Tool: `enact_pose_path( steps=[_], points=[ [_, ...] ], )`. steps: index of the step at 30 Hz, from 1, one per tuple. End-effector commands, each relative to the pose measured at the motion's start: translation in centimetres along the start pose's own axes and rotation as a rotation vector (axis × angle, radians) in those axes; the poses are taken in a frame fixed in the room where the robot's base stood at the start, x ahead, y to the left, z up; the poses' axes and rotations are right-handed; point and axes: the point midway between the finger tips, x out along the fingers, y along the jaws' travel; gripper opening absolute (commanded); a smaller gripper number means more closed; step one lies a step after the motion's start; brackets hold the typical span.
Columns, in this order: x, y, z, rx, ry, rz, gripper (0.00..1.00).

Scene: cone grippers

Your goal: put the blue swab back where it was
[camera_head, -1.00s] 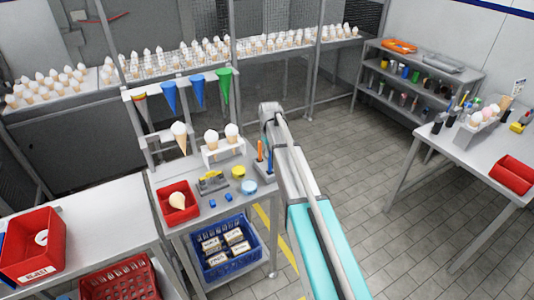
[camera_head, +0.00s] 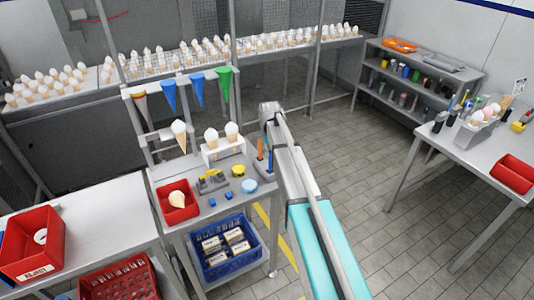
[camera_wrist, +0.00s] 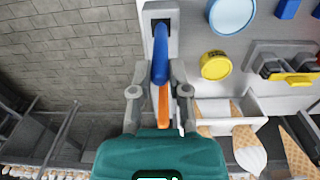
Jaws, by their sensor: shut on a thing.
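The blue swab (camera_wrist: 160,58) is a rounded blue stick in the wrist view. My gripper (camera_wrist: 160,92) is shut on it near its close end. The swab's far end meets the dark opening of a pale grey holder (camera_wrist: 172,42); I cannot tell how deep it sits. An orange stick (camera_wrist: 163,108) shows behind the swab, between my fingers. In the head view the holder (camera_head: 262,176) stands at the right edge of the small table, with the orange stick (camera_head: 260,150) and the blue swab (camera_head: 270,161) upright at it. My arm hides my fingers there.
A light-blue round lid (camera_head: 249,186), a yellow round tub (camera_head: 238,171) and small blue blocks (camera_head: 212,202) lie left of the holder. A white cone stand (camera_head: 226,151) is behind them. A red bin (camera_head: 166,207) stands at the left. Floor is open to the right.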

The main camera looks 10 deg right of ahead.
Motion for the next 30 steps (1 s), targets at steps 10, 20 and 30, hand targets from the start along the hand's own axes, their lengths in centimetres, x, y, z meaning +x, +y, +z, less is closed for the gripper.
enact_pose_path(
  steps=[10, 20, 30],
  points=[
    [0.57, 0.00, 0.01, 0.000, 0.000, 0.000, 0.00],
    [0.47, 0.00, 0.01, 0.000, 0.000, 0.000, 0.62],
    [0.47, 0.00, 0.00, 0.000, 0.000, 0.000, 0.62]
  ],
)
